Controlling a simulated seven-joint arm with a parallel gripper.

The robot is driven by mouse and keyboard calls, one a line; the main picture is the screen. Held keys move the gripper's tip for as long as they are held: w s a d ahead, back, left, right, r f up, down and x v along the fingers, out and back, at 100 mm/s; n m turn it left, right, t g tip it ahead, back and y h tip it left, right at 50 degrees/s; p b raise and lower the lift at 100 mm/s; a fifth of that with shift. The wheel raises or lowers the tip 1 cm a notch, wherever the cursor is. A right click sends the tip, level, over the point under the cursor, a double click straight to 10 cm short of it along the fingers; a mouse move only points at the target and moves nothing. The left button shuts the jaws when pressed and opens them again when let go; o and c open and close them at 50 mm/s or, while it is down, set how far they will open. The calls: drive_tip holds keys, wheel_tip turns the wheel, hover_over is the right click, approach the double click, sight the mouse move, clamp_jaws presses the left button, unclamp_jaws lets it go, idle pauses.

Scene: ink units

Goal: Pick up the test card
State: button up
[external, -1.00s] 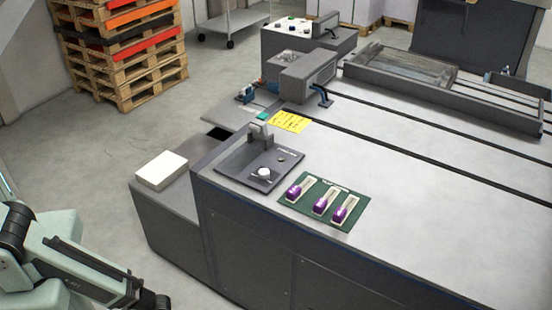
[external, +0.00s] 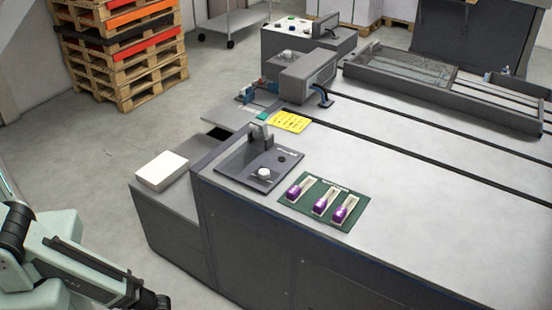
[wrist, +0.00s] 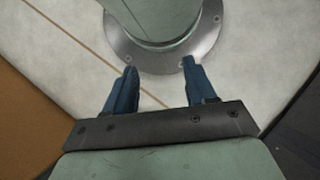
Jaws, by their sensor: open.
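I cannot tell for certain which thing is the test card. A yellow card with dark print (external: 289,122) lies flat on the grey machine top, and a small teal piece (external: 262,116) lies just left of it. A white stack or block (external: 161,170) sits on the lower grey ledge at the left. My gripper is open and empty in the wrist view (wrist: 159,68), its two blue fingers apart. They point toward a round metal flange on the floor. In the external view my arm is at the lower left, well away from these things.
A dark plate with an upright handle and white knob (external: 263,174) stands on the machine near the yellow card. A green mat (external: 338,219) holds three purple-and-white units. A grey box-shaped unit (external: 308,75) rises behind. Wooden pallets (external: 125,60) stand far left.

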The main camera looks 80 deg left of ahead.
drive_tip(key=o, duration=0.4)
